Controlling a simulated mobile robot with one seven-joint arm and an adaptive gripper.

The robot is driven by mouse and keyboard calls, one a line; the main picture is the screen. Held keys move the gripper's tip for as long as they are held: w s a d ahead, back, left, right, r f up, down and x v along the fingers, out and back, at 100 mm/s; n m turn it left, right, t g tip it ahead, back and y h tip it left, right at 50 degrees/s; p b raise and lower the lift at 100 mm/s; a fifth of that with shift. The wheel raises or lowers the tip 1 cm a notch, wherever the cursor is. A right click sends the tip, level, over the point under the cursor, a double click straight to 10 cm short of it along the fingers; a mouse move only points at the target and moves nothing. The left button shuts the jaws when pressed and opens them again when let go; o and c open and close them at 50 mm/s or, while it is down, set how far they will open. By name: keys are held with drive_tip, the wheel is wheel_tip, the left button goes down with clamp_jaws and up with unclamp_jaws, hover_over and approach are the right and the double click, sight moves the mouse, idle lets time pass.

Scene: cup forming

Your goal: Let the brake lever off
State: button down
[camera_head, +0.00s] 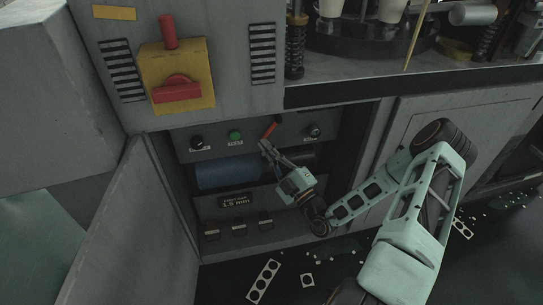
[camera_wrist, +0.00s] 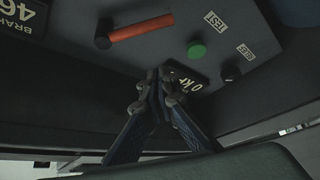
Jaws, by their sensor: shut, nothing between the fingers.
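The brake lever (camera_head: 270,129) is a short orange-red handle on the grey control panel inside the open cabinet. In the head view it slants up to the right, just above my gripper tips. In the wrist view the lever (camera_wrist: 141,28) lies nearly level at the top, its dark pivot at its left end. My gripper (camera_head: 265,146) points up at the panel, below the lever. Its fingers are shut and empty, and in the wrist view the tips (camera_wrist: 160,76) are apart from the lever, over the panel's lower edge by a partly hidden label.
A green button (camera_head: 235,135) and a black knob (camera_head: 197,142) sit left of the lever; another knob (camera_head: 313,131) sits right. The cabinet door (camera_head: 135,235) stands open at left. A yellow box (camera_head: 180,58) with a red switch is above. Punched scraps (camera_head: 263,281) lie on the floor.

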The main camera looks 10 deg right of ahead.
sight(263, 137)
drive_tip(key=w+b, duration=0.1)
drive_tip(key=w, duration=0.4)
drive_tip(key=shift+f+b, duration=0.1)
drive_tip(key=shift+b, duration=0.3)
drive_tip(key=shift+w+d+f, duration=0.1)
drive_tip(key=shift+d+f, duration=0.2)
drive_tip(key=shift+d, duration=0.2)
drive_tip(key=shift+d+f+n+g+p, duration=0.2)
drive_tip(key=shift+d+n+g+p, duration=0.2)
drive_tip(key=shift+n+p, duration=0.45)
drive_tip(key=shift+d+f+n+g+p, duration=0.25)
drive_tip(key=shift+d+n+g+p, duration=0.3)
drive_tip(key=shift+n+p, duration=0.5)
drive_tip(key=shift+d+f+n+g+p, duration=0.2)
drive_tip(key=shift+d+n+g+p, duration=0.35)
drive_tip(key=shift+n+p, duration=0.45)
drive_tip(key=shift+d+f+n+g+p, duration=0.25)
drive_tip(key=shift+d+n+g+p, duration=0.3)
drive_tip(key=shift+n+p, duration=0.5)
drive_tip(key=shift+a, duration=0.15)
